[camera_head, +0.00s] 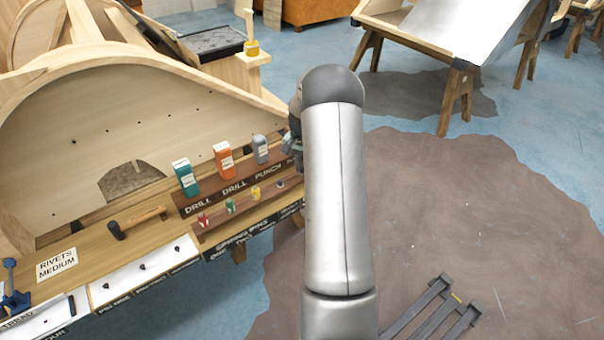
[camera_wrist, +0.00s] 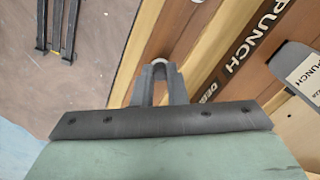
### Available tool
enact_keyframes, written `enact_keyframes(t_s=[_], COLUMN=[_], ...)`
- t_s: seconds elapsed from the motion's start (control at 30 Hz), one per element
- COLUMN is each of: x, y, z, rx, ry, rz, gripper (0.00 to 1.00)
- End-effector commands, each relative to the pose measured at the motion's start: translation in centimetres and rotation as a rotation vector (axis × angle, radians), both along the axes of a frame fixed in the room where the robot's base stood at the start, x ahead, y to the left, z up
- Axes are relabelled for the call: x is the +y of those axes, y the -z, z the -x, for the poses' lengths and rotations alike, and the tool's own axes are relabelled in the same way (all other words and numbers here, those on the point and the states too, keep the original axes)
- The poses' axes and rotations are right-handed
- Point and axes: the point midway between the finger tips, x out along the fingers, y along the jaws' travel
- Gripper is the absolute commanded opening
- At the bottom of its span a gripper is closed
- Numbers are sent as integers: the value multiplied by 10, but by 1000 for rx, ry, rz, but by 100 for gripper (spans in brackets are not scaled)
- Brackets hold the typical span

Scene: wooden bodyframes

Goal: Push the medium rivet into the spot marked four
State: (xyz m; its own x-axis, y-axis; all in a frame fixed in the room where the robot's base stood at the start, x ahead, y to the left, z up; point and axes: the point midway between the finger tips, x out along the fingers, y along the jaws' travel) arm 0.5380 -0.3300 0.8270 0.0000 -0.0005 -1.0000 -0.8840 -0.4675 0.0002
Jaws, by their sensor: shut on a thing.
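My gripper (camera_wrist: 158,72) shows in the wrist view, with its grey fingers closed around a small pale round-ended thing (camera_wrist: 158,62). Only its rounded end shows, so I cannot tell whether it is the medium rivet. The gripper is over or beside the brown wooden rack; the gap is unclear. In the head view my arm hides most of the gripper, and a dark part of it shows by the rack's right end. A white sign reading "RIVETS MEDIUM" (camera_head: 57,265) is at the lower left. I cannot make out a spot marked four.
A brown stepped rack (camera_head: 215,201) holds teal, orange and grey boxes, with small coloured items on the lower step. A hammer (camera_head: 137,222) lies on the bench. A curved wooden panel (camera_head: 60,150) with small holes stands behind. Floor to the right is mostly open.

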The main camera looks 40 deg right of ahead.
Motion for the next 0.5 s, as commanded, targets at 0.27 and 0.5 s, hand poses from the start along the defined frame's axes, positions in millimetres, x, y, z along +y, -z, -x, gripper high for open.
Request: enact_keyframes(t_s=[0.27, 0.5], x=[0, 0], y=[-5, -7], z=[0, 0], rx=[0, 0], ry=[0, -1], rz=[1, 0], gripper=[0, 0])
